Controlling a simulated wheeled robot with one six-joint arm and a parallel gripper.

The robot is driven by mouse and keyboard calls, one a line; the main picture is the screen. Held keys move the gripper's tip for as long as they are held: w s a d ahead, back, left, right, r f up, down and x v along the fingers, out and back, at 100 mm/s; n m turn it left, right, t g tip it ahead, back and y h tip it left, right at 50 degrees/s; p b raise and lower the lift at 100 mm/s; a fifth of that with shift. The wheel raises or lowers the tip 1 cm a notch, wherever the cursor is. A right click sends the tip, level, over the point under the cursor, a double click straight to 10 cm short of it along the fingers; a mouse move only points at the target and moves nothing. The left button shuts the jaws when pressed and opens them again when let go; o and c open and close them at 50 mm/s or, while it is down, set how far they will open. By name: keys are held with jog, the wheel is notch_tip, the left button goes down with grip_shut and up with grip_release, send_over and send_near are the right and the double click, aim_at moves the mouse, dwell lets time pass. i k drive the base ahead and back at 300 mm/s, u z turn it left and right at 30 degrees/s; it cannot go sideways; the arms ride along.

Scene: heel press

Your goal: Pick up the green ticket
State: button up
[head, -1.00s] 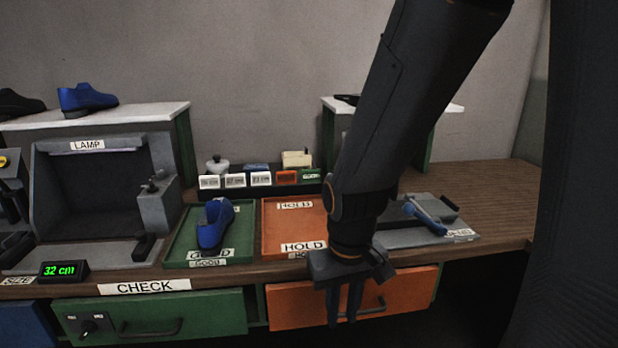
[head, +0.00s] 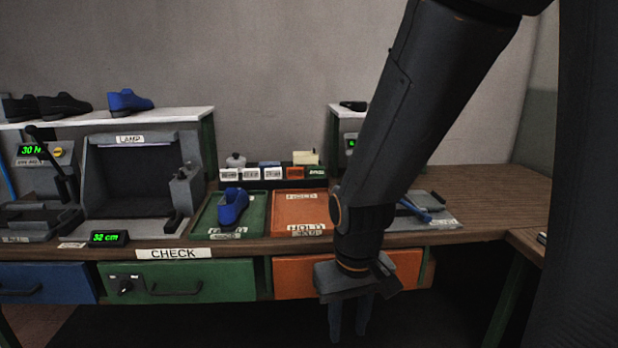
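The green ticket (head: 317,172) is a small green card with pale lettering, at the right end of the row of cards in the dark rack behind the trays. An orange card (head: 294,173) stands beside it on the left, and several white cards (head: 248,174) stand further left. My gripper (head: 348,336) hangs fingers down in front of the orange drawer, below the counter edge and well apart from the ticket. Its two fingers show a narrow gap between them, and nothing shows in them.
A blue shoe (head: 232,207) lies in the green tray (head: 264,226). The orange HOLD tray (head: 318,212) is empty. A lamp box (head: 133,184) stands left. A blue-handled tool (head: 413,210) lies right, behind my arm. The counter's right end (head: 490,200) is clear.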

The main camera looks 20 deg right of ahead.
aim_at(314, 171)
jog(key=u, duration=0.65)
jog(key=i, duration=0.7)
jog(key=z, duration=0.5)
